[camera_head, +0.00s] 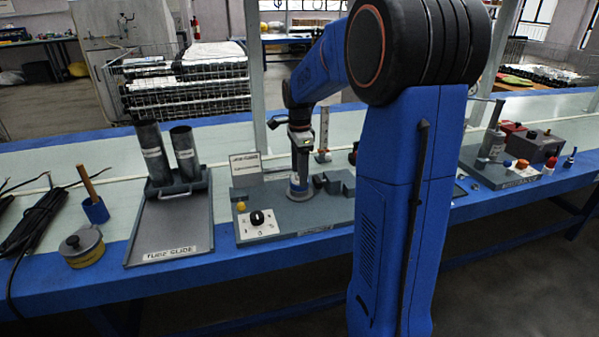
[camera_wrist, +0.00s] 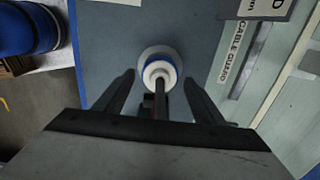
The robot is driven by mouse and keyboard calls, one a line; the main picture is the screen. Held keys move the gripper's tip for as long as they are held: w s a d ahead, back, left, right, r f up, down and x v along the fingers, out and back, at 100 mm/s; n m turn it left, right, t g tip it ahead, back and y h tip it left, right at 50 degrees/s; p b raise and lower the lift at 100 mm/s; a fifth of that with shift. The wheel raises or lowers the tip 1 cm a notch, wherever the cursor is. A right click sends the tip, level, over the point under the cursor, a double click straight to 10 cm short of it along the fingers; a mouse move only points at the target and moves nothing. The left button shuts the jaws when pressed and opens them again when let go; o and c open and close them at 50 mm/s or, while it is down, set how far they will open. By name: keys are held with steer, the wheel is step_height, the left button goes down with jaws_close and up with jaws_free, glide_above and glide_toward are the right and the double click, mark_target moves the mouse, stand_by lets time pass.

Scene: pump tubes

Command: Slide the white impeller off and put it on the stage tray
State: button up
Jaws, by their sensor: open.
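The white impeller (camera_wrist: 158,71) shows as a small white ring with a blue band around it, above a pale round base, in the wrist view. A dark rod runs from it toward the camera. In the head view a white-and-blue piece (camera_head: 298,186) stands on the grey board (camera_head: 330,212), under my gripper (camera_head: 300,164). In the wrist view my gripper (camera_wrist: 159,78) is open, with one finger on each side of the impeller and visible gaps to both. Whether the fingertips are level with it I cannot tell. I cannot tell which surface is the stage tray.
A grey tray (camera_head: 150,230) labelled "TUBE SLIDE" holds two dark tubes at the left. A dial panel (camera_head: 258,222) sits on the board's front left. Dark blocks (camera_head: 335,182) stand close right of the piece. A grey station (camera_head: 500,175) with several coloured parts is at the right.

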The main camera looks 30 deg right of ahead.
steer(key=shift+f, duration=0.25)
steer(key=c, duration=1.4)
steer(key=shift+r, duration=0.7)
steer(key=shift+r, duration=7.25)
